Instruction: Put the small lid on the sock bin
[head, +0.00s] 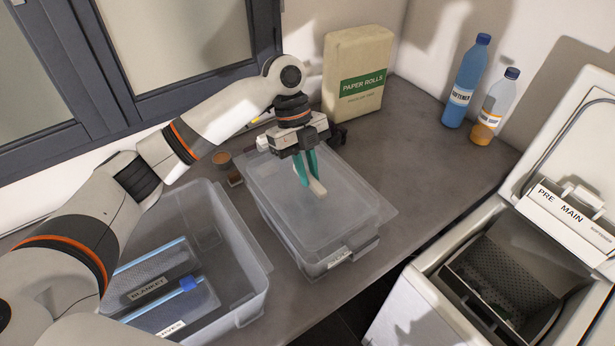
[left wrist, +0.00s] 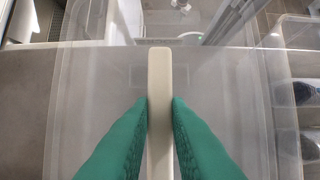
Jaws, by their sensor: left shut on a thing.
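My left gripper (head: 309,182) has green fingers, shut on the beige upright handle of the small lid. The handle (left wrist: 160,75) stands between both fingers in the left wrist view. The small lid (head: 352,190) is a clear, flat sheet over the sock bin, and it reaches past the bin's right side. The sock bin (head: 296,240) is a clear box in the middle of the counter, with a white label at its front that is too small to read surely. I cannot tell whether the lid touches the rim. My right gripper is not in view.
A larger open clear bin (head: 252,296) with labelled packs stands to the left. A paper rolls pack (head: 357,82) stands behind. A blue bottle (head: 466,82) and an orange-and-clear bottle (head: 494,108) stand back right. An open toploader (head: 420,300) is at the right. The counter (head: 425,165) right of the sock bin is clear.

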